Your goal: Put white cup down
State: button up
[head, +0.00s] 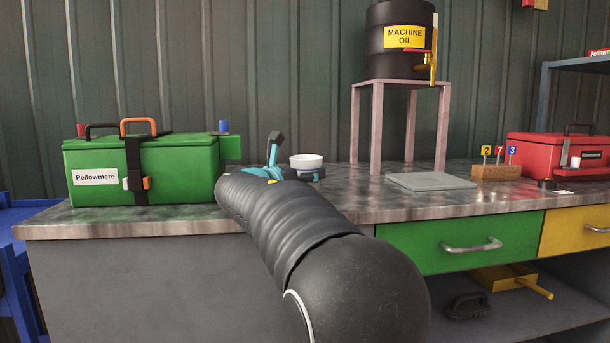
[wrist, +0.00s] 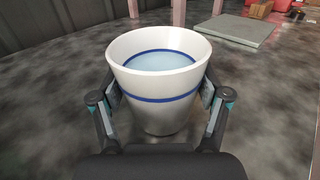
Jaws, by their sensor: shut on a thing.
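The white cup (wrist: 158,108) has a blue band around its outside and a blue line inside, with pale blue in it that looks like liquid. My gripper (wrist: 161,90) has one finger pressed on each side of the cup, and the cup is upright. In the head view the cup (head: 306,160) shows above the bench, beyond my arm, with part of my teal-and-dark gripper (head: 290,173) beside and below it.
The metal-topped bench (head: 345,200) is clear around the cup. A green toolbox (head: 180,172) stands to the left. To the right are a pink stand (head: 377,130) bearing an oil drum (head: 388,60), a grey slab (head: 430,182) and a red toolbox (head: 545,147).

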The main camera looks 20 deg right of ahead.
jog(key=o, duration=1.7)
jog(key=shift+f, duration=0.15)
jog(key=shift+c, duration=0.2)
jog(key=shift+r, duration=0.2)
jog(key=v, duration=1.2)
